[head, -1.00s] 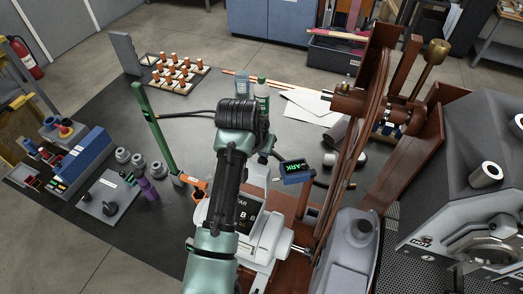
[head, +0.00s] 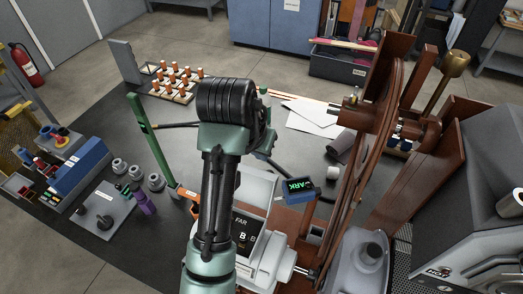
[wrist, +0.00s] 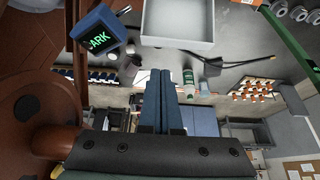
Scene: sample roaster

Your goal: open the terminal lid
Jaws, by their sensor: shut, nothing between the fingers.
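A pale grey-white instrument (head: 260,188) with a dark label panel stands on the bench behind and right of my arm. I cannot make out for certain which part of it, if any, is the terminal lid. A pale box-like part with a raised rim (wrist: 178,38) shows at the top of the wrist view. A small blue display (head: 299,187) reading "ARK" stands beside the instrument; it also shows in the wrist view (wrist: 100,38). My gripper (wrist: 155,75) is shut and empty, its dark blue fingers together and apart from the pale part. In the head view my arm hides it.
A large brown wheel and frame (head: 366,150) stand close on the right; brown parts also fill the wrist view's left. A green post (head: 150,145) stands left of my arm. White papers (head: 312,114) lie behind the display.

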